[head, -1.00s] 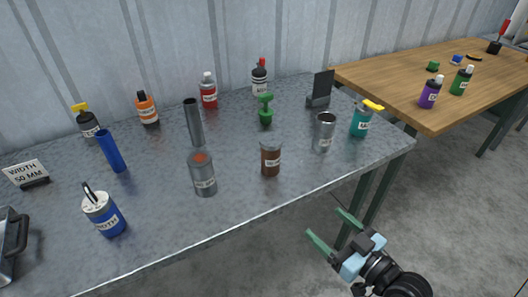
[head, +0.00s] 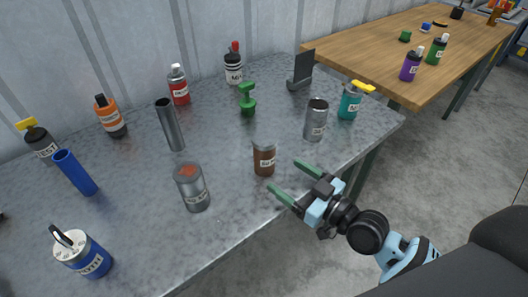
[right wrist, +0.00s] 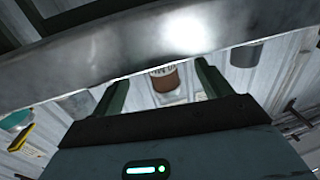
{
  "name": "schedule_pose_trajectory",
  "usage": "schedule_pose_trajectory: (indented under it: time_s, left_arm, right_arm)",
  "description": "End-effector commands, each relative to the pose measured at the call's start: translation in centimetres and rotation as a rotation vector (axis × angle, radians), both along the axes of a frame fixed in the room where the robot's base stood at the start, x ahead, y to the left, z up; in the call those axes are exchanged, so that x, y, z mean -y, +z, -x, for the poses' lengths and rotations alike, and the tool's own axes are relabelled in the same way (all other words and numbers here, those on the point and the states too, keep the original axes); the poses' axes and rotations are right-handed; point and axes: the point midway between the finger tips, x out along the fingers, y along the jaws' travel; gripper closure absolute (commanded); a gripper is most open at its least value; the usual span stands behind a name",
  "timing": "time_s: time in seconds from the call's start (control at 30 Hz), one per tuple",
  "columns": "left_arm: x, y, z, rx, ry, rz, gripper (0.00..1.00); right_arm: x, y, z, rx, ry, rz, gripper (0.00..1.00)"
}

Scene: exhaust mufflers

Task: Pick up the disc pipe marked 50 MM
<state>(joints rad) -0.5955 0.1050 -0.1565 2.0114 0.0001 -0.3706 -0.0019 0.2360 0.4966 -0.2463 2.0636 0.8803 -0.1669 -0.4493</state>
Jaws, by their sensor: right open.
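My left gripper is out of view.
On the metal table (head: 235,215) stand a grey tube (head: 170,125), blue tube (head: 75,173), blue-white canister (head: 82,253), green stand (head: 247,101), teal bottle (head: 349,102) and several other bottles. A wooden table (head: 385,80) is at the back right.

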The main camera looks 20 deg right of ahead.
Motion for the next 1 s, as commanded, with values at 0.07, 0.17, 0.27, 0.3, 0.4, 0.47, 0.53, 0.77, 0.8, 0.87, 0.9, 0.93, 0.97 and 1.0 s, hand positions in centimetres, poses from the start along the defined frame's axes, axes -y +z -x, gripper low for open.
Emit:
schedule_pose_trajectory:
  time_s: [0.07,0.17,0.27,0.3,0.4,0.47,0.53,0.77,0.8,0.87,0.9,0.93,0.97,1.0]
  left_arm:
    - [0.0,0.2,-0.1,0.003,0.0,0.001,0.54]
    - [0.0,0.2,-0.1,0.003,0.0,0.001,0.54]
    - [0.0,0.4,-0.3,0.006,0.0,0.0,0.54]
    - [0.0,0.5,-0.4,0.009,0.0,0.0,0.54]
    - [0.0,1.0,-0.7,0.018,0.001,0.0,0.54]
    - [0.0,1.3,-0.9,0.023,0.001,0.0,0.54]
    - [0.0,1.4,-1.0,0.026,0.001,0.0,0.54]
    - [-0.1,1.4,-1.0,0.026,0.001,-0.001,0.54]
    - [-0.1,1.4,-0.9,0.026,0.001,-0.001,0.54]
    - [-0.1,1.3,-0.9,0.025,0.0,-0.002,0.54]
    - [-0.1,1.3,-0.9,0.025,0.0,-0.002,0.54]
    - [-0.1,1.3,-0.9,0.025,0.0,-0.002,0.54]
    - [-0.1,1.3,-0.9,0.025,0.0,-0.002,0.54]
    - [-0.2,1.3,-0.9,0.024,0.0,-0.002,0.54]
  right_arm:
    - [-0.4,0.2,-0.7,0.003,-0.001,-0.003,0.23]
    - [-0.4,0.1,-0.8,0.0,0.0,-0.001,0.23]
    - [-0.6,0.3,-1.1,0.001,0.0,-0.002,0.23]
    - [-0.8,0.4,-1.5,0.002,0.0,-0.003,0.23]
    - [-1.4,0.9,-2.8,0.003,0.0,-0.004,0.23]
    - [-1.8,1.1,-3.6,0.006,0.0,-0.004,0.23]
    - [-2.2,0.9,-4.4,0.003,0.0,-0.004,0.23]
    - [-2.7,0.7,-5.4,0.0,0.001,0.0,0.23]
    - [-2.7,0.6,-5.4,-0.001,0.001,0.0,0.23]
    - [-2.7,0.6,-5.4,-0.001,0.001,0.0,0.23]
    - [-2.7,0.6,-5.4,0.0,0.001,0.0,0.23]
    - [-2.7,0.6,-5.4,0.0,0.0,0.0,0.24]
    - [-2.7,0.6,-5.4,0.0,0.0,0.0,0.28]
    - [-2.7,0.6,-5.4,0.0,0.0,0.0,0.33]
